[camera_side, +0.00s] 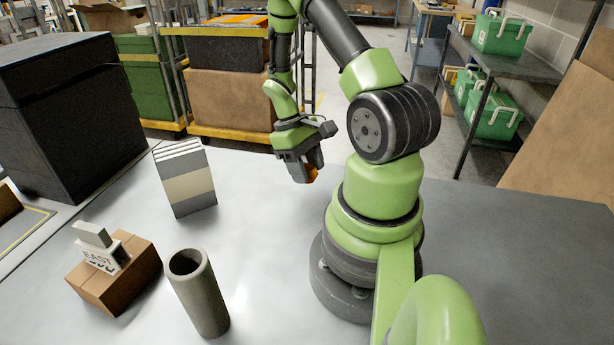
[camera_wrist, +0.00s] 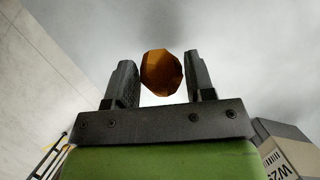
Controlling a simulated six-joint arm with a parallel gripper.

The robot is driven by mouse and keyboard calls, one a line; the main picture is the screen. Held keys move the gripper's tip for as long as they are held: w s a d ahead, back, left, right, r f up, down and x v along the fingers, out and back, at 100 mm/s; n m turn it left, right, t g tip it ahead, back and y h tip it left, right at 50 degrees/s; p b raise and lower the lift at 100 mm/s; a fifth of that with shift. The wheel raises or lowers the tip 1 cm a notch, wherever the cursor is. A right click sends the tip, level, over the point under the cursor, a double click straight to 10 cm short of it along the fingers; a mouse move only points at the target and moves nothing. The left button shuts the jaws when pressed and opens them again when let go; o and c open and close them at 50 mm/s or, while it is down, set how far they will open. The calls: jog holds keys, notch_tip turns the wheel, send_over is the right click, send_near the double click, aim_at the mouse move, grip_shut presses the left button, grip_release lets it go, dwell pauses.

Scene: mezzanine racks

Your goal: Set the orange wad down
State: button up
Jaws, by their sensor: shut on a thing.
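The orange wad (camera_side: 312,175) is a small, faceted lump held at the tips of my gripper (camera_side: 306,173). In the wrist view the wad (camera_wrist: 161,73) sits between the two dark fingers of my gripper (camera_wrist: 160,82), which is shut on it. In the side view the gripper hangs above the far part of the grey table (camera_side: 260,230), left of my arm's base. The fingers hide part of the wad there. The wad looks clear of the tabletop, but its exact height is hard to tell.
A grey and beige block (camera_side: 185,178) stands left of the gripper. A grey tube (camera_side: 199,292) stands nearer the camera. A cardboard box (camera_side: 115,275) carries a labelled piece (camera_side: 103,252). A large black case (camera_side: 70,115) is at far left. Bare table lies between the block and my base.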

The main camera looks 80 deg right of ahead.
jog(key=shift+f, duration=1.3)
jog(key=o, duration=0.9)
jog(key=shift+f, duration=0.1)
jog(key=w+a+r+t+h, duration=0.15)
jog(key=w+r, duration=0.25)
jog(key=r, duration=0.5)
jog(key=w+a+r+t, duration=0.1)
jog(key=w+a+r, duration=0.15)
jog(key=r, duration=0.65)
jog(key=s+a+r+t+y, duration=0.1)
jog(key=s+a+r+t, duration=0.2)
jog(key=a+r, duration=0.3)
jog(key=s+a+r+t+y, duration=0.1)
jog(key=s+a+r+t, duration=0.2)
jog(key=a, duration=0.7)
notch_tip(320, 180, up, 3)
jog(key=t, duration=0.2)
jog(key=shift+a+f+t, duration=0.15)
jog(key=shift+a+t, duration=0.2)
jog(key=shift+a, duration=0.05)
